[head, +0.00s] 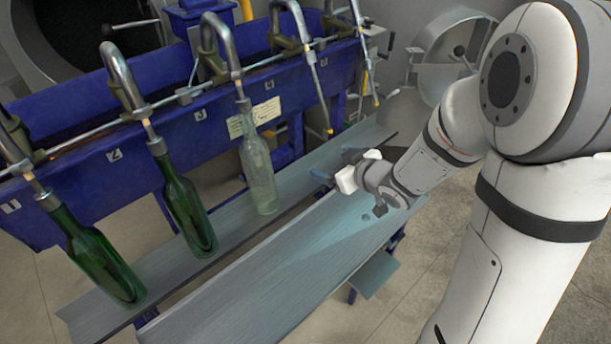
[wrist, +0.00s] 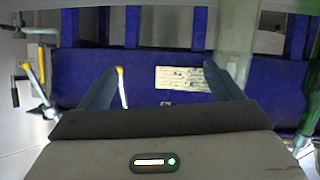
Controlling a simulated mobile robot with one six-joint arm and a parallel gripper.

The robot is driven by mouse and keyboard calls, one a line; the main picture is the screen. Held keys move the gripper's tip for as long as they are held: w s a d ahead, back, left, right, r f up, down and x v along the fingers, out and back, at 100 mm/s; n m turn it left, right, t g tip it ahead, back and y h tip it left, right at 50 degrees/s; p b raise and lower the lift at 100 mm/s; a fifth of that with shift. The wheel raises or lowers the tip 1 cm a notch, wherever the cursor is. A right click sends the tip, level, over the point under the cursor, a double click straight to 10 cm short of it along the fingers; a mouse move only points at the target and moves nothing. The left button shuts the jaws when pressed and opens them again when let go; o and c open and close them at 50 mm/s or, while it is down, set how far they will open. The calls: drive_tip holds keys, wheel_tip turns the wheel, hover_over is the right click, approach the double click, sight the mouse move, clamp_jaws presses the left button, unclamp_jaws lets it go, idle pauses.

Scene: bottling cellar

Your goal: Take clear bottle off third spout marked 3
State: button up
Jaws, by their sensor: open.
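The clear bottle (head: 259,168) hangs upright below the third spout (head: 212,45), its mouth around the spout's tip and its base at the grey ledge. The mark 3 (head: 200,115) is on the blue trough, left of this spout. My gripper (head: 336,165) is open and empty, to the right of the clear bottle and apart from it. In the wrist view its two fingers (wrist: 160,67) are spread, with nothing between them. A pale upright shape (wrist: 238,40) beside the right finger looks like the clear bottle, but it is blurred and partly hidden.
Green bottles hang on the first spout (head: 95,255) and second spout (head: 183,205), left of the clear one. A paper label (head: 266,110) is on the blue trough behind the clear bottle. The spouts to the right have no bottles. A bare grey board (head: 270,270) lies in front.

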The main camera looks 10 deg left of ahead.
sight(271, 177)
drive_tip(key=s+a+f+n+g+y+b, duration=0.2)
drive_tip(key=s+a+f+n+g+y, duration=0.1)
drive_tip(key=s+a+f+y, duration=0.25)
drive_tip(key=shift+y, duration=0.25)
drive_tip(key=shift+r+b+x, duration=0.25)
drive_tip(key=shift+x, duration=1.65)
drive_tip(key=shift+r+b+x, duration=0.2)
drive_tip(key=shift+r+x, duration=0.05)
drive_tip(key=shift+x, duration=1.7)
drive_tip(key=shift+r+b+x, duration=0.25)
drive_tip(key=shift+r+x, duration=0.05)
drive_tip(key=shift+x, duration=1.6)
drive_tip(key=shift+w+a, duration=0.15)
drive_tip(key=shift+b+x, duration=0.45)
drive_tip(key=shift+x, duration=1.05)
drive_tip(key=shift+c, duration=0.6)
clamp_jaws()
